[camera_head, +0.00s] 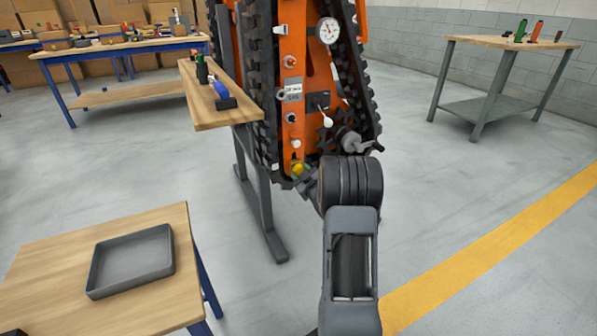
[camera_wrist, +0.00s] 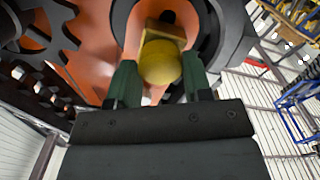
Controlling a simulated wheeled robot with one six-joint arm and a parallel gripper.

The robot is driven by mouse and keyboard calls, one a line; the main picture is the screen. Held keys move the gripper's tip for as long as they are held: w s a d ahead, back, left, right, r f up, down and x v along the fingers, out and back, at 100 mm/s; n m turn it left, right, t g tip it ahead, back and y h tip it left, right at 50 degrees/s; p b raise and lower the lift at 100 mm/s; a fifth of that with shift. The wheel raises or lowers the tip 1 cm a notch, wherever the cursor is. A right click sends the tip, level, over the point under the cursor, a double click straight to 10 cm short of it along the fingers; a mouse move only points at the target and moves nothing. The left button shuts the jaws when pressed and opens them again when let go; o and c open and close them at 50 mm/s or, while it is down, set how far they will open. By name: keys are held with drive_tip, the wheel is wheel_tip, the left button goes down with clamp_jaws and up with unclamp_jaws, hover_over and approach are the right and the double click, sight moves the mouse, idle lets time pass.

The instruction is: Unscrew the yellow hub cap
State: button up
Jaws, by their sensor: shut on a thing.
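The yellow hub cap (camera_wrist: 160,62) sits at the lower end of the orange tracked carrier (camera_head: 292,75). In the wrist view it is a rounded yellow knob between my two green fingers. My gripper (camera_wrist: 158,80) is shut on it, with one finger on each side. In the head view the yellow cap (camera_head: 298,169) shows just left of my wrist, low on the orange panel between the black tracks. My arm hides part of the carrier's lower right side.
A dark grey tray (camera_head: 130,262) lies on a wooden table (camera_head: 60,262) at the lower left. A narrow wooden bench (camera_head: 212,112) with small items stands left of the carrier. A gauge (camera_head: 328,31) and a handle sit on the carrier.

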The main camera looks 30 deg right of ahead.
drive_tip(key=n, duration=0.6)
drive_tip(key=shift+n, duration=1)
drive_tip(key=shift+n, duration=0.5)
drive_tip(key=shift+s+n, duration=0.2)
drive_tip(key=shift+n, duration=0.9)
drive_tip(key=shift+s, duration=0.25)
drive_tip(key=shift+s+a, duration=0.2)
drive_tip(key=shift+s, duration=0.95)
drive_tip(key=shift+s+a, duration=0.15)
drive_tip(key=shift+s, duration=0.75)
drive_tip(key=shift+s+a, duration=0.1)
drive_tip(key=shift+s, duration=0.75)
